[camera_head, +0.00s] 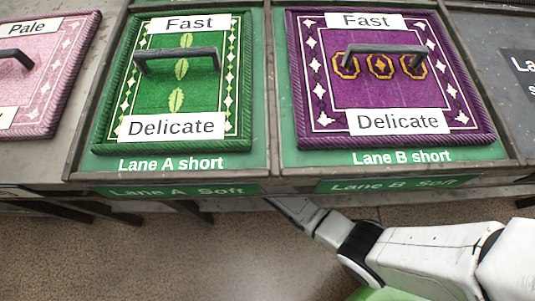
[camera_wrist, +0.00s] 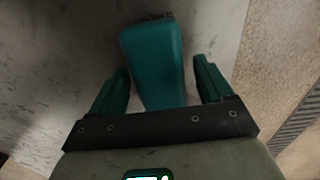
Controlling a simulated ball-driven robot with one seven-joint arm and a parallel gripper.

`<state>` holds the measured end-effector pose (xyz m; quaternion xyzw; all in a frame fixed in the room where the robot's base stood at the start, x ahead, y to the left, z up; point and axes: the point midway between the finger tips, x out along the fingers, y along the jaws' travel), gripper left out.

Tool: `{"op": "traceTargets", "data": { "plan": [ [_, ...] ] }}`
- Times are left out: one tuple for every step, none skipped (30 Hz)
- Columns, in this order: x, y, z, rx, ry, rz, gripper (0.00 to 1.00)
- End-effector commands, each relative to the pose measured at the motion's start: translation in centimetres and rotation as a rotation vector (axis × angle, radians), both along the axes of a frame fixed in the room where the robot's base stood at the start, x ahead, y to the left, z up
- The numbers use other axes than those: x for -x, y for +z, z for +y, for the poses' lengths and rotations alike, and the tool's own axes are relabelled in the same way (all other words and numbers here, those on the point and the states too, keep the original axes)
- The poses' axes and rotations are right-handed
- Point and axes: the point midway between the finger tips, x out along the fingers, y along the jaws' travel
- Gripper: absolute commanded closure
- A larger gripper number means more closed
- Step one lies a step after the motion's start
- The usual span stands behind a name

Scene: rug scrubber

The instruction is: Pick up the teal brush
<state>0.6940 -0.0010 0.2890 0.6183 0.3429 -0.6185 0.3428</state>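The teal brush (camera_wrist: 153,55) shows in the wrist view as a long teal body with a dark end at the top, lying on a pale speckled surface. My gripper (camera_wrist: 162,68) has two green fingers, spread apart. The brush reaches down between them. A gap shows at the right finger; the left finger appears very close to the brush, and I cannot tell if it touches. In the head view neither brush nor gripper shows; my arm runs under the bench's front edge.
On the bench (camera_head: 267,95), a green rug (camera_head: 150,95) lies in Lane A short and a purple rug (camera_head: 355,110) in Lane B short, each with a grey handle and "Fast" and "Delicate" labels. A pink rug (camera_head: 60,70) lies left. Speckled floor (camera_head: 120,260) shows in front.

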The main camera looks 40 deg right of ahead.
Motion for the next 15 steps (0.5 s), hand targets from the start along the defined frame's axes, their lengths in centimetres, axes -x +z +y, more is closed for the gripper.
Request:
{"op": "traceTargets", "data": {
  "plan": [
    [-0.01,0.01,-0.01,0.0,0.0,0.0,0.26],
    [-0.01,0.02,-0.01,0.0,0.0,0.0,0.29],
    [-0.01,0.02,-0.01,0.0,0.0,0.0,0.32],
    [0.0,0.02,-0.01,0.0,0.0,0.0,0.35],
    [-0.01,0.02,-0.01,0.0,0.0,0.0,0.38],
    [-0.01,0.02,-0.01,0.0,0.0,0.0,0.42],
    [0.0,0.02,-0.01,0.0,0.0,0.0,0.45],
    [-0.01,0.02,-0.01,0.0,0.0,0.0,0.48],
    [-0.01,0.02,-0.01,0.0,0.0,0.0,0.52],
    [-0.01,0.02,-0.01,0.0,0.0,0.0,0.54],
    [0.0,0.02,-0.01,0.0,0.0,0.0,0.57],
    [0.0,0.02,-0.01,0.0,0.0,0.0,0.61],
    [0.0,0.02,-0.01,0.0,0.0,0.0,0.64],
    [0.0,0.02,-0.01,0.0,0.0,0.0,0.67],
    [0.0,0.02,-0.01,0.0,0.0,0.0,0.71]
  ]
}}
